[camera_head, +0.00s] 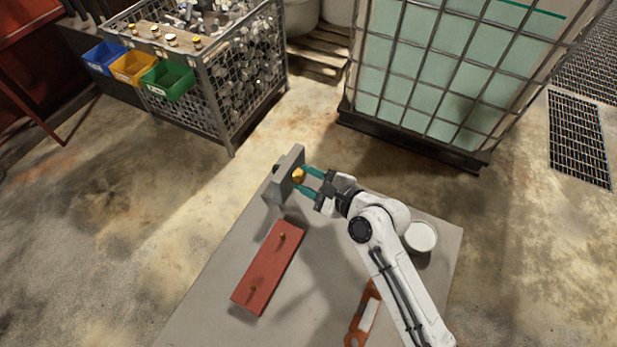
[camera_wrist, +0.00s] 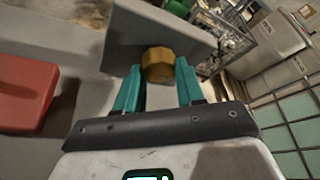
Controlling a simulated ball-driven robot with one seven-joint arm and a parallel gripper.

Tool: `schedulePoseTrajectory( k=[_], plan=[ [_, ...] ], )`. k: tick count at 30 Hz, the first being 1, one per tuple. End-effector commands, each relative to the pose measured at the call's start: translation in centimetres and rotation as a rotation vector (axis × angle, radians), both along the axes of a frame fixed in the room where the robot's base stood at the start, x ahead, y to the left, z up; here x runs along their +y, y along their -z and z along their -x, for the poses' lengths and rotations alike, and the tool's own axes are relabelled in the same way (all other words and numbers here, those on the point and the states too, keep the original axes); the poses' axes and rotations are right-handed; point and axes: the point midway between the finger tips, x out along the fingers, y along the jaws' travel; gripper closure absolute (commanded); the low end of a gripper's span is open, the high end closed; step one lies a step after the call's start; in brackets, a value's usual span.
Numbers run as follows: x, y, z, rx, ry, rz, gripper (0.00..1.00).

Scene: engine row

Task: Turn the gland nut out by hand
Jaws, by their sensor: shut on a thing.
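The brass-coloured gland nut (camera_head: 299,175) sits on the face of an upright grey plate (camera_head: 283,180) at the far end of the grey table. In the wrist view the nut (camera_wrist: 158,65) shows as a faceted brass piece between my teal fingers. My gripper (camera_head: 303,179) reaches it from the right with one finger on either side and is shut on it. The fingertips hide the nut's sides. Any thread behind the nut is hidden, so how far out it stands cannot be told.
A red block (camera_head: 268,268) with two small brass pieces on top lies on the table (camera_head: 205,322). A round white container (camera_head: 421,237) and an orange tool (camera_head: 357,328) lie near my arm. Beyond stand a wire cage (camera_head: 232,85), coloured bins (camera_head: 134,68) and a caged tank (camera_head: 440,70).

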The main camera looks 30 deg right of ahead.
Motion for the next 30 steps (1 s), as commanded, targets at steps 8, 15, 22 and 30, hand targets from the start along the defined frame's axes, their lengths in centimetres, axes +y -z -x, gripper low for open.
schedulePoseTrajectory(
  k=[8, 15, 22, 30],
  plan=[
    [0.15, 0.43, 0.05, -0.157, 0.0, 0.214, 0.92],
    [0.2, 0.67, 0.06, -0.281, -0.001, 0.384, 0.92],
    [0.27, 0.65, 0.05, -0.372, -0.002, 0.508, 0.92],
    [0.33, 0.42, 0.03, -0.431, -0.003, 0.589, 0.92]
  ],
)
